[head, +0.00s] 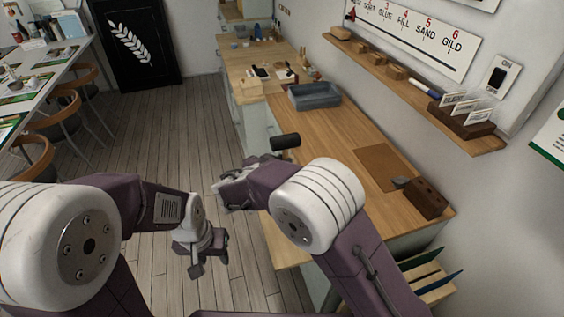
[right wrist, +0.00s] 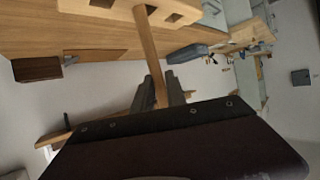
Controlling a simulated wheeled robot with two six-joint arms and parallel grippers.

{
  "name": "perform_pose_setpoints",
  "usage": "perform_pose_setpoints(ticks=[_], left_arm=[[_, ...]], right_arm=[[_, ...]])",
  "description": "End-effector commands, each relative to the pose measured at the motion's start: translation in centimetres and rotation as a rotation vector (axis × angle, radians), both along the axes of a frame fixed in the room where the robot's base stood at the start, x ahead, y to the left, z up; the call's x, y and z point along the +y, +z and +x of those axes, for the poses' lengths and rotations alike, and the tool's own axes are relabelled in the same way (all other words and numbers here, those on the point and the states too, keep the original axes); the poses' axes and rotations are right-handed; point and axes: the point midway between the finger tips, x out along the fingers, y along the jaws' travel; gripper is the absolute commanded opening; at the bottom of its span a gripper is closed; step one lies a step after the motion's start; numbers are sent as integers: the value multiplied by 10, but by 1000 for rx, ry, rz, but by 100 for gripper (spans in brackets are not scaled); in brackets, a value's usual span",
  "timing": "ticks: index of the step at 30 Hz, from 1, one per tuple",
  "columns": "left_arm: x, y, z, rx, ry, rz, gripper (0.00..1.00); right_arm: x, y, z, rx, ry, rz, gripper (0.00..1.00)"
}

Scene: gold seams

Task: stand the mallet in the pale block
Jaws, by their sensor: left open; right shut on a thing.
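The mallet's dark head (head: 285,141) shows in the head view, just above my right gripper. Its wooden handle (right wrist: 151,50) shows in the right wrist view. My right gripper (right wrist: 163,92) is shut on this handle. The handle's far end overlaps a pale wooden block with dark holes (right wrist: 115,11) at the top of the right wrist view; I cannot tell whether it is in a hole or in front of the block. I cannot make out this block in the head view, where my right arm covers part of the bench. My left gripper (head: 209,263) is open and empty, over the floor.
The wooden bench (head: 345,130) runs along the wall. It carries a blue-grey tray (head: 314,97), a brown mat (head: 384,167) and a dark brown block (head: 426,199). A shelf (head: 400,83) hangs above.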

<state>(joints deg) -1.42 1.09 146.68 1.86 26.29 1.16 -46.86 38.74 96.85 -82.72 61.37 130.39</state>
Motion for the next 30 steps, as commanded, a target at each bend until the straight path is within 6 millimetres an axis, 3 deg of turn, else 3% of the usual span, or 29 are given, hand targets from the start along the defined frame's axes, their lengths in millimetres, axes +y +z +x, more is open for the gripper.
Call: perform_pose_setpoints(ticks=[12, 13, 15, 30], left_arm=[[0, -1, 0, 0, 0, 0, 44], [0, -1, 0, 0, 0, 0, 44], [0, -1, 0, 0, 0, 0, 44], [0, -1, 0, 0, 0, 0, 44]], right_arm=[[0, 0, 0, -1, 0, 0, 0], [0, 0, 0, -1, 0, 0, 22], [0, 0, 0, -1, 0, 0, 42], [0, -1, 0, 1, 0, 0, 42]])
